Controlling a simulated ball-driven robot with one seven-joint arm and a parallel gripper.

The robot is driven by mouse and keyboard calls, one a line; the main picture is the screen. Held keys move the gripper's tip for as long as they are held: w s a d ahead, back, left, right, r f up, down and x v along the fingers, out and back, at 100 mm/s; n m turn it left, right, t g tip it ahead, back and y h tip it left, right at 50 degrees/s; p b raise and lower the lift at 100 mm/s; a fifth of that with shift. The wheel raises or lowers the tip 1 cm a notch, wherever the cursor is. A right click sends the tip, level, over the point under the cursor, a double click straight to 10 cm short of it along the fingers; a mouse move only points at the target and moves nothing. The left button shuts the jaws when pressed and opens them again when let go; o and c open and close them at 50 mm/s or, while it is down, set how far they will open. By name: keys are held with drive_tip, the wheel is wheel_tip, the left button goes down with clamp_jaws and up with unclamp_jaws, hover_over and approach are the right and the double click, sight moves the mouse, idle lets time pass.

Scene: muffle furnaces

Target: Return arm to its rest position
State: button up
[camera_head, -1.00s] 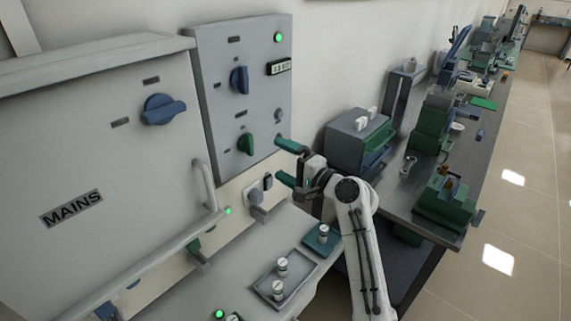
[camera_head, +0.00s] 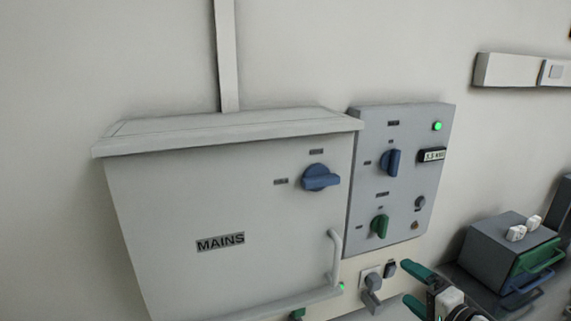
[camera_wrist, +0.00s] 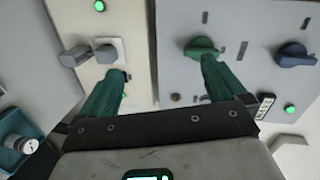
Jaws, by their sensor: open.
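My gripper (camera_head: 411,286) shows at the lower right of the head view, its two green fingers apart with nothing between them. The rest of my arm is cut off by the frame's bottom edge. In the wrist view my gripper (camera_wrist: 158,82) is open too, with its fingers toward the grey control panel (camera_wrist: 235,20). That panel (camera_head: 400,170) hangs right of the MAINS box in the head view. Its green knob (camera_head: 380,226) appears behind one fingertip in the wrist view (camera_wrist: 202,46); I cannot tell whether they touch.
The MAINS box (camera_head: 220,200) with a blue knob (camera_head: 320,178) fills the left. A plug in a socket (camera_head: 371,283) is just left of my gripper. A grey box with green and blue drawers (camera_head: 510,250) stands at the right.

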drive_tip(key=s+a+f+n+g+h, duration=0.15)
drive_tip(key=s+f+n+g, duration=0.25)
drive_tip(key=s+f, duration=0.45)
drive_tip(key=s+a+f+n+g+h, duration=0.1)
drive_tip(key=s+a+f+n+g, duration=0.25)
drive_tip(key=s+f, duration=0.5)
drive_tip(key=s+f+n+g+h, duration=0.1)
drive_tip(key=s+n+g, duration=0.1)
drive_tip(key=s, duration=0.9)
drive_tip(key=s+d+n+g+h, duration=0.1)
drive_tip(key=s+g, duration=0.3)
drive_tip(key=s, duration=0.7)
drive_tip(key=shift+s+d+f+n+g+h, duration=0.15)
drive_tip(key=shift+s+f+n+g+h, duration=0.25)
drive_tip(key=shift+n, duration=0.35)
drive_tip(key=shift+w, duration=0.15)
